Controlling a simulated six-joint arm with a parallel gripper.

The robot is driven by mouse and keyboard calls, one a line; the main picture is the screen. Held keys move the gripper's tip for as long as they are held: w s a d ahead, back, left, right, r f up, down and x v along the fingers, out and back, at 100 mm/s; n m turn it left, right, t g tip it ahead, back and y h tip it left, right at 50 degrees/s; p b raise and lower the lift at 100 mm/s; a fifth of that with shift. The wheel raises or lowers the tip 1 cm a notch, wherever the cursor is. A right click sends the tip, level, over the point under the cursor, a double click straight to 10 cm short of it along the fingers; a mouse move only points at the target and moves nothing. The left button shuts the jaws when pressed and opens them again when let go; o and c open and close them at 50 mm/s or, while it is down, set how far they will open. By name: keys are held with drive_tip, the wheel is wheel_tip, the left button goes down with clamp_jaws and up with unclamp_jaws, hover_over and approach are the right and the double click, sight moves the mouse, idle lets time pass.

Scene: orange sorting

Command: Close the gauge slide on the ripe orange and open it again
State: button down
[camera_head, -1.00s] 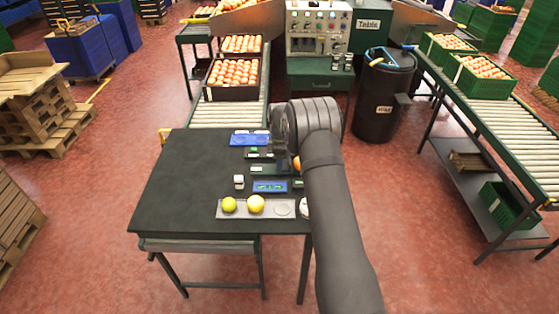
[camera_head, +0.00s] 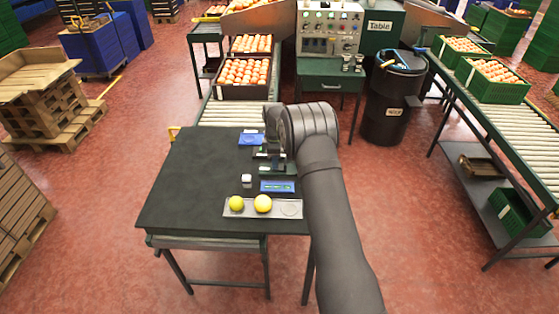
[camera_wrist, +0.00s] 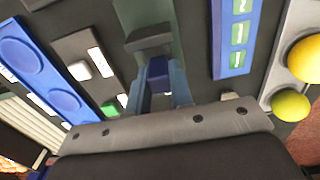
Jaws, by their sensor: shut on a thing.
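The gauge (camera_head: 275,170) is a dark green and grey fixture on the dark table, partly hidden by my arm. In the wrist view, its green-grey bed (camera_wrist: 125,12) lies beyond my fingers with a grey block across it. My gripper (camera_wrist: 160,85) is shut on a small blue block (camera_wrist: 157,72), which appears to be the gauge slide's handle. In the head view my gripper (camera_head: 274,150) is low over the gauge, beside my large wrist. The ripe orange does not show in either current view; my arm may hide it.
A grey tray (camera_head: 290,208) holds a greenish fruit (camera_head: 236,204) and a yellow fruit (camera_head: 263,204), with an empty ring at right. Nearby are a blue panel (camera_wrist: 232,60) with green marks, a blue two-recess tray (camera_wrist: 65,100) and a white cube (camera_head: 246,181). The table's left side is clear.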

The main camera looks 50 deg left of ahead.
drive_tip(key=shift+s+a, duration=0.2)
drive_tip(key=shift+s, duration=0.05)
drive_tip(key=c, duration=1.3)
unclamp_jaws()
drive_tip(key=shift+w+r, duration=0.1)
wheel_tip(320, 180, up, 17)
drive_tip(key=shift+r, duration=0.15)
wheel_tip(320, 180, down, 18)
drive_tip(key=shift+d+r, duration=0.1)
drive_tip(key=shift+r, duration=0.15)
drive_tip(key=shift+w+d, duration=0.2)
